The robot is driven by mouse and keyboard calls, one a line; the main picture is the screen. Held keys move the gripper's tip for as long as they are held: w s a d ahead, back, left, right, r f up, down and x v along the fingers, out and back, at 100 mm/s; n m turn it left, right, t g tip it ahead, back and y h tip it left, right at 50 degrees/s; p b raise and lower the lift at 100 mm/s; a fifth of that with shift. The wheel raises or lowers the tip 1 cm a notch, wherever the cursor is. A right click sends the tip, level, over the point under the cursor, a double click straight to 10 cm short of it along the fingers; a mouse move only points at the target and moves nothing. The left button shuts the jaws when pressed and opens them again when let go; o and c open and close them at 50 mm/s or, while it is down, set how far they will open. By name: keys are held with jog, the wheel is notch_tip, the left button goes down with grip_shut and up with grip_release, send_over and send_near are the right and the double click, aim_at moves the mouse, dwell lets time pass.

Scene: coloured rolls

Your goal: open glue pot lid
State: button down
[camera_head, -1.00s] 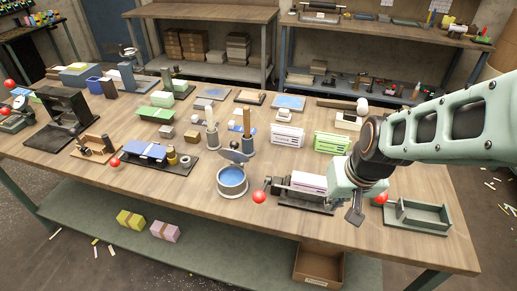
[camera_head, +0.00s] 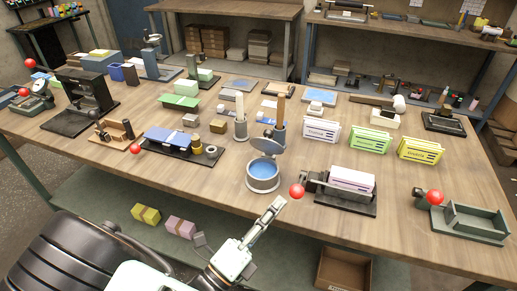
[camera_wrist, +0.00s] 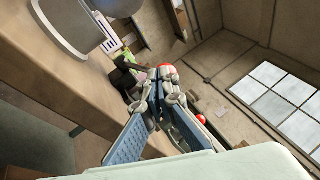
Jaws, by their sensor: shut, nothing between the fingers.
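The glue pot (camera_head: 263,184) is a round grey metal pot with blue contents, standing near the front edge of the workbench. Its round grey lid (camera_head: 266,146) is raised and tilted back at the rear of the rim, so the blue inside shows. My gripper (camera_head: 279,203) is shut and empty, just in front of the pot to the lower right, apart from it. In the wrist view my gripper's fingers (camera_wrist: 165,73) are together, and part of the grey pot (camera_wrist: 65,25) shows at the upper left, cut off by the frame.
A red ball-ended lever (camera_head: 297,191) on a card holder (camera_head: 345,204) is close right of my gripper. Brush handles (camera_head: 280,108) stand behind the pot. A blue-topped fixture (camera_head: 170,138) is to the left, a green tray (camera_head: 470,225) far right. Bare bench lies left of the pot.

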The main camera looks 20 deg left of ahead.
aim_at(265, 143)
jog(key=a+n+t+y, duration=0.1)
jog(key=a+n+y, duration=0.1)
jog(key=a+f+n+t+y, duration=0.1)
jog(key=a+n+y, duration=0.2)
jog(key=a+f+n+t+y, duration=0.1)
jog(key=a+n+t+y, duration=0.1)
jog(key=y, duration=0.1)
jog(key=shift+s+a+f+n+b, duration=0.15)
jog(key=shift+a+n+b, duration=0.05)
jog(key=shift+n+b, duration=0.2)
jog(key=shift+a, duration=0.1)
jog(key=x, duration=1.4)
jog(key=shift+p, duration=0.35)
jog(key=shift+r+p, duration=0.3)
jog(key=shift+p, duration=0.4)
